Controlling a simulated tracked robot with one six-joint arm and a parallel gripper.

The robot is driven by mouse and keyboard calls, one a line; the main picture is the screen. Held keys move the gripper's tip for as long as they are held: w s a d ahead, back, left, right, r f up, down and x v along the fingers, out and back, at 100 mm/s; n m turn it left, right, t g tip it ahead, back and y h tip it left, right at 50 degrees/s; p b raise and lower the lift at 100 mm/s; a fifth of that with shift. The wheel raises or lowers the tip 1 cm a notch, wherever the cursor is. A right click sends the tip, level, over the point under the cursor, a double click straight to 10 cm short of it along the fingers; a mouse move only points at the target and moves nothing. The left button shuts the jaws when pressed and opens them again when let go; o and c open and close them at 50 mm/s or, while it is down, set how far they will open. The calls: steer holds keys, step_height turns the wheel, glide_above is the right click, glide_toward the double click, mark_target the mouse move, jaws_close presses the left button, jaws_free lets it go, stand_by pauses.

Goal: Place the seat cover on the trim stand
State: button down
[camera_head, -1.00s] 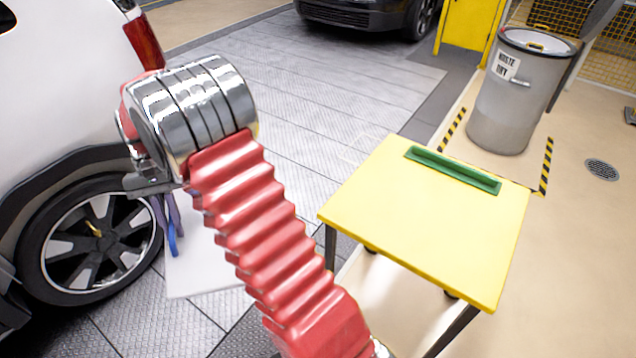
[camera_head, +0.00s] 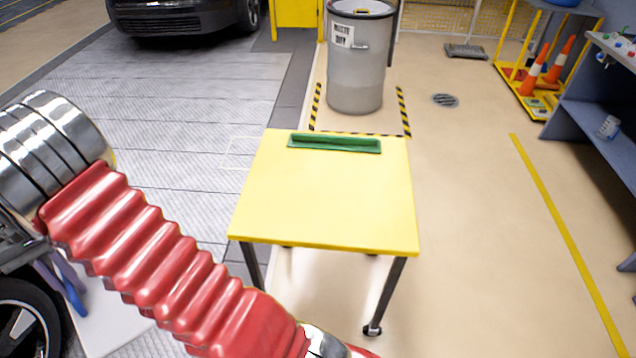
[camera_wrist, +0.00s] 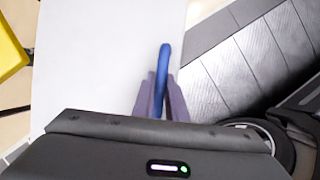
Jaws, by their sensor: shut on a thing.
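My gripper (camera_wrist: 161,100) is in the wrist view, its grey-purple fingers shut on a thin blue piece (camera_wrist: 164,62), taken as part of the seat cover. The blue piece also shows at the lower left of the head view (camera_head: 73,296). A flat white panel (camera_wrist: 95,65) lies behind the fingers; I cannot tell whether it is joined to the blue piece or a surface below. A yellow-topped stand (camera_head: 325,205), taken as the trim stand, is at the centre of the head view, right of my gripper. A green raised trough (camera_head: 335,144) lies along its far edge; its top is otherwise bare.
A grey waste drum (camera_head: 357,65) stands behind the stand, inside black-and-yellow floor tape. A car wheel (camera_head: 25,325) is close to my gripper at the lower left. A blue-grey shelf (camera_head: 600,125) and orange cones (camera_head: 560,60) are at the right. The floor right of the stand is clear.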

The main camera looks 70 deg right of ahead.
steer(key=shift+n+h, duration=0.3)
steer(key=shift+n, duration=0.3)
steer(key=s+d, duration=0.1)
steer(key=d, duration=0.4)
steer(key=s+d, duration=0.2)
steer(key=d, duration=0.3)
steer(key=s+d, duration=0.1)
steer(key=d, duration=0.3)
steer(key=shift+s+d, duration=0.4)
steer(key=s+d+r+n+h, duration=0.15)
steer(key=s+d+n, duration=0.25)
steer(key=s+d, duration=1.95)
steer(key=s+d+n+h, duration=0.1)
steer(key=s+d+n, duration=0.1)
steer(key=s, duration=1.5)
steer(key=shift+d+n, duration=0.4)
steer(key=shift+d, duration=0.5)
steer(key=shift+w+h, duration=0.1)
steer(key=shift+h, duration=0.15)
